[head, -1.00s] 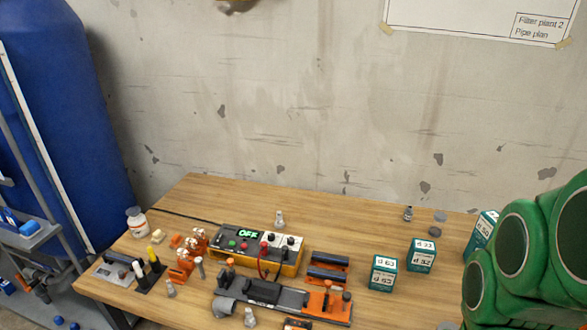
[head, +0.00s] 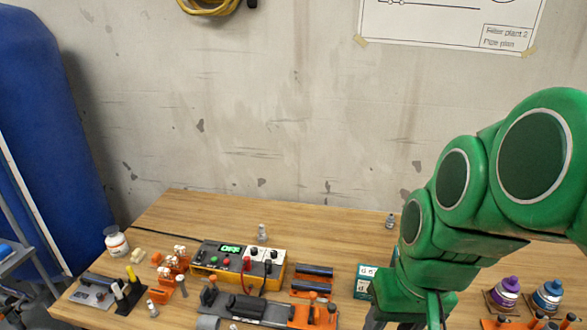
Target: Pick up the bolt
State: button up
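Several small grey bolt-like pieces stand on the wooden table; I cannot tell which one is the task's bolt. One bolt-like piece (head: 262,233) stands behind the yellow control box. Another grey piece (head: 391,220) is near the table's back edge, just left of my green arm. A third grey piece (head: 152,308) is at the front left, and a fourth (head: 233,327) is cut by the bottom edge. My arm comes down over the right part of the table. My gripper's fingers do not show; the arm's end runs out at the bottom edge.
The control box (head: 238,262) reads OFF. A grey and orange clamp rig (head: 270,309) lies in front of it. A teal box (head: 366,281) is partly hidden by my arm. Purple (head: 507,289) and blue (head: 548,293) bottles stand right. The back middle of the table is mostly clear.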

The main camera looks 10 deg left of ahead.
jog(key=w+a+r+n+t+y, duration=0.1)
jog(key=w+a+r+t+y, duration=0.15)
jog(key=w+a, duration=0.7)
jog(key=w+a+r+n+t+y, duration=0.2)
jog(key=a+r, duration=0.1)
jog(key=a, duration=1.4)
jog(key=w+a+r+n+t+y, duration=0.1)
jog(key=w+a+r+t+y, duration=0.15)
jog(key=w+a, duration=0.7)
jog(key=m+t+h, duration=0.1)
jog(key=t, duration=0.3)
send_over(150, 308)
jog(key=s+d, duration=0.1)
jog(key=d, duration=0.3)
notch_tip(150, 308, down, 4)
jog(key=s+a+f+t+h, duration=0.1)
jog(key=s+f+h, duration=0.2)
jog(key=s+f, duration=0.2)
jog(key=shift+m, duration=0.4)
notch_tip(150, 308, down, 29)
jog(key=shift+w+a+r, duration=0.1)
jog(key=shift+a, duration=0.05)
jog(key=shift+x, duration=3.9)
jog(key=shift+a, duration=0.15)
